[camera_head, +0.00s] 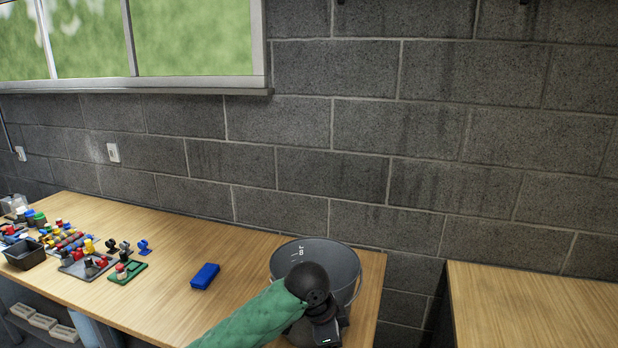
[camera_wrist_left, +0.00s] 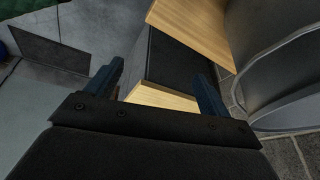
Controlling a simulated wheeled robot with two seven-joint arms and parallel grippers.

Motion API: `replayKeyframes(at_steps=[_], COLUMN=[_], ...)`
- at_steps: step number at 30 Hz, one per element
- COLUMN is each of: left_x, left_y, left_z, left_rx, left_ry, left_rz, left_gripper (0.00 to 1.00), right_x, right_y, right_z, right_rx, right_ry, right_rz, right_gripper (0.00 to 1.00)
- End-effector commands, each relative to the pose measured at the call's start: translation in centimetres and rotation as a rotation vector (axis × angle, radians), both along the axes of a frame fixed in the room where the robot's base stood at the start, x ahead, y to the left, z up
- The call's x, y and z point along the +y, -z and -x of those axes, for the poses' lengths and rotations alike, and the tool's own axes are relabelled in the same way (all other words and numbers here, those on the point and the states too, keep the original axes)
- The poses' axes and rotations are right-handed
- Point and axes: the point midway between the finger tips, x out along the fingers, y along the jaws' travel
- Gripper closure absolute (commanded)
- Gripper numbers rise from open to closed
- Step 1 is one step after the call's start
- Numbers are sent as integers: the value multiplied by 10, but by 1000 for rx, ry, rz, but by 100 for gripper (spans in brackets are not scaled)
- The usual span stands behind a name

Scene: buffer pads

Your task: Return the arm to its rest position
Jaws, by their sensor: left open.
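My left arm comes in from the lower edge in a green sleeve, with a black wrist in front of a grey bucket. My left gripper (camera_head: 328,338) is near the bucket's near side, partly cut off by the bottom edge. In the left wrist view the left gripper (camera_wrist_left: 160,88) has its two dark fingers spread apart with nothing held between them. The grey bucket (camera_head: 345,262) stands at the right end of the wooden table (camera_head: 150,295); a curved grey side, apparently the bucket (camera_wrist_left: 285,75), fills the right of the wrist view. My right gripper is not in view.
A blue block (camera_head: 205,277) lies left of the bucket. A green board (camera_head: 128,272), a black bin (camera_head: 24,254) and several small coloured parts crowd the table's left. A second wooden table (camera_head: 540,305) stands right, across a gap. A block wall runs behind.

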Motion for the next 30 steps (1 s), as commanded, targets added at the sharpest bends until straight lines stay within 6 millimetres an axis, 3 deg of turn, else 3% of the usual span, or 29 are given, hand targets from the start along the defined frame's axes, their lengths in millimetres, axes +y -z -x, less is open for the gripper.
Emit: replayKeyframes(at_steps=[14, 23, 30], left_x=[20, 55, 93], left_y=[53, 88, 117], left_z=[48, 78, 108], left_rx=[35, 61, 80], left_ry=[-293, -519, -714], left_rz=[153, 204, 212], left_gripper=[19, 19, 19], right_x=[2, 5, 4], right_y=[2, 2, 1], right_z=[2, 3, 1], right_rx=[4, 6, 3], right_ry=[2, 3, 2], right_rz=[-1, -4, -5], right_gripper=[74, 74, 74])
